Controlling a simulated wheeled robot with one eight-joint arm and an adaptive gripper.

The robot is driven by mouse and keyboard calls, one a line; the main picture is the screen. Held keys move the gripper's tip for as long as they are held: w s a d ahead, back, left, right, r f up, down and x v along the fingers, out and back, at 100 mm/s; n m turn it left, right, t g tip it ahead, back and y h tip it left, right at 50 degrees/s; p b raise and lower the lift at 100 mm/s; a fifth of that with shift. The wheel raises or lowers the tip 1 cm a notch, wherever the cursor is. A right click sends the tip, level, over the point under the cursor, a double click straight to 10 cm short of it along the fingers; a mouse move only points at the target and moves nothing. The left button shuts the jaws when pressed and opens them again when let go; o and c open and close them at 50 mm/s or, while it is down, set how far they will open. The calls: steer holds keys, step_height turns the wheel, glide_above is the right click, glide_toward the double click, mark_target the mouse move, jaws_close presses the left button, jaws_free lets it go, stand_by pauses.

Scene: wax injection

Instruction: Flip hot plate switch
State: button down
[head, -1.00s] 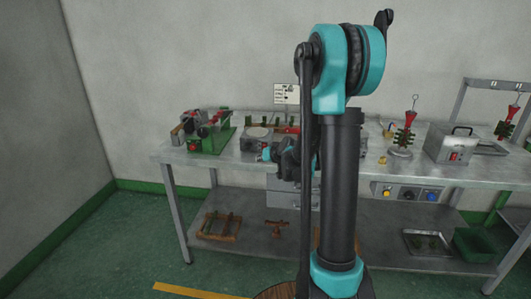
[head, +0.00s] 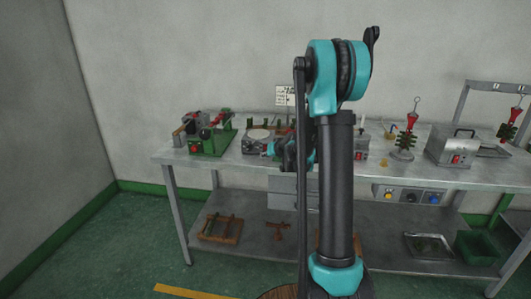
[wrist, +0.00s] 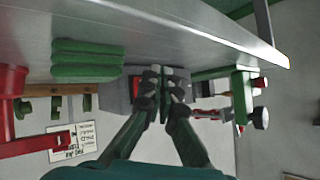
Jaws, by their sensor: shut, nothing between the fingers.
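The hot plate (head: 257,134), grey with a pale round top, stands on the bench left of my arm in the head view. In the wrist view, a grey box (wrist: 116,88) that appears to be the hot plate lies behind my fingers. A small red part (wrist: 132,84), likely its switch, shows just left of the fingertips and is partly hidden by them. My gripper (wrist: 165,74) is shut and empty, with its fingertips in front of the box. I cannot tell whether they touch it. My arm hides the gripper's fingers in the head view.
A green machine (head: 215,143) stands left of the hot plate. Green blocks (wrist: 86,60) lie beside the box in the wrist view. A sign (head: 284,95) stands behind. A grey box with a red switch (head: 456,158) stands at the right of the bench.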

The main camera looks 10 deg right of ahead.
steer(key=shift+w+d, duration=0.2)
steer(key=shift+w, duration=0.4)
stand_by(1.1)
steer(key=shift+w+d+f, duration=0.1)
steer(key=shift+w, duration=0.3)
steer(key=shift+w+d, duration=0.1)
steer(key=shift+w, duration=0.15)
stand_by(0.6)
steer(key=shift+s, duration=0.15)
steer(key=shift+s+a, duration=0.25)
steer(key=shift+s, duration=0.25)
steer(key=shift+s, duration=0.15)
steer(key=shift+s+a+r, duration=0.1)
steer(key=shift+s+a, duration=0.15)
steer(key=shift+s, duration=0.5)
steer(key=shift+s+a+r, duration=0.15)
steer(key=shift+s+a, duration=0.1)
steer(key=shift+s, duration=0.5)
steer(key=shift+s+a+r, duration=0.1)
steer(key=shift+s+a, duration=0.15)
steer(key=shift+s, duration=0.5)
